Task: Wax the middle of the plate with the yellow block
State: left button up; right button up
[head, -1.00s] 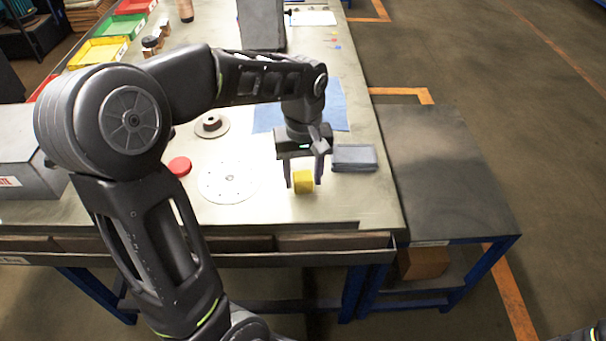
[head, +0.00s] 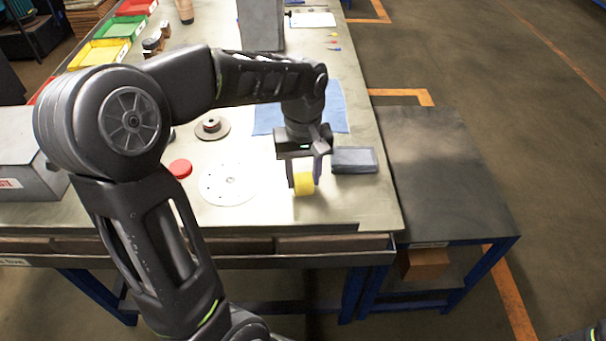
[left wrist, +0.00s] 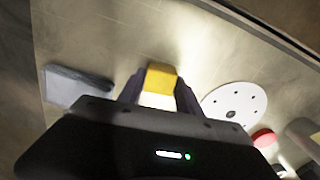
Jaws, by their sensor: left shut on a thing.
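My left gripper (head: 304,181) is shut on the yellow block (head: 303,185). The block also shows between the fingers in the left wrist view (left wrist: 160,80). In the head view the block is near the front of the table, right of the white plate (head: 228,184) and apart from it. The plate is a flat round disc with small holes and a centre hole; it also shows in the left wrist view (left wrist: 236,103). Whether the block touches the table I cannot tell.
A grey-blue box (head: 354,160) lies just right of my left gripper. A red round lid (head: 180,168) and a brown flanged disc (head: 212,128) are near the plate. A blue cloth (head: 337,117) lies behind. A lower side table (head: 440,170) stands empty at right.

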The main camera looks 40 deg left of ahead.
aim_at(303, 178)
pick_arm(q)
grip_shut()
jog(key=shift+r+p, duration=2.8)
jog(key=shift+r, duration=0.7)
